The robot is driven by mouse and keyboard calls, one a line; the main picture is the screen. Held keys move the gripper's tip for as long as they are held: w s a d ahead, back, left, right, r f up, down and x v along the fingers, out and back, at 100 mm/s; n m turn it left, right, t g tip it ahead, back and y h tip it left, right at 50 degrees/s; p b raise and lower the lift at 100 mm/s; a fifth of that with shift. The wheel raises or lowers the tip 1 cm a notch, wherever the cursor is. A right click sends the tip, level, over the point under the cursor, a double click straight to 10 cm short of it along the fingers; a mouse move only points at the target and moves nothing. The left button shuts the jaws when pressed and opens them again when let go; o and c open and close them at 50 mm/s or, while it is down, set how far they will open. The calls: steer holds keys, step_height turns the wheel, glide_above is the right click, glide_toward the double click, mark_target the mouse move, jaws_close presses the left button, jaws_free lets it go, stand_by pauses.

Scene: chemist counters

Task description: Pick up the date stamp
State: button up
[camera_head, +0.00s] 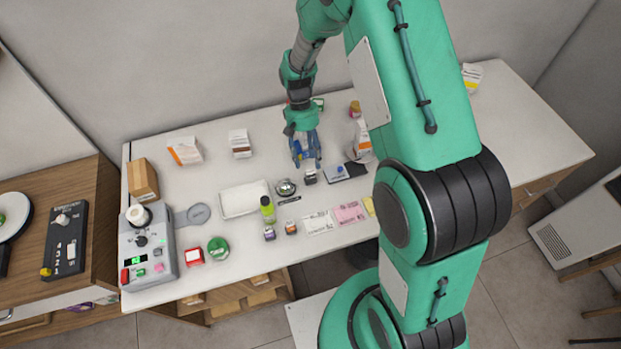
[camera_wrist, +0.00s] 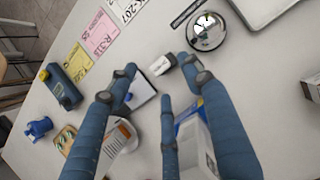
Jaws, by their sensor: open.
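A small block with a pale face and dark end, which looks like the date stamp (camera_wrist: 162,65), lies on the counter in the wrist view. In the head view it is the small dark item (camera_head: 310,178) just in front of my fingers. My gripper (camera_head: 306,164) has blue fingers and points down over the counter. In the wrist view my gripper (camera_wrist: 160,78) is spread open, with the stamp showing between the outer fingertips. Nothing is held. I cannot tell the height of the fingertips above the stamp.
A metal bell (camera_wrist: 207,31) stands close to the stamp. A flat pad (camera_head: 336,173) lies to its right in the head view, also partly visible by my finger (camera_wrist: 142,88). A white tray (camera_head: 243,211) and green bottle (camera_head: 267,208) are to the left. A blue-and-white carton (camera_wrist: 193,135) is near my fingers.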

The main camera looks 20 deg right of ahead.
mark_target(310, 171)
steer(key=shift+x, duration=2.45)
steer(key=shift+c, duration=0.5)
jaws_close()
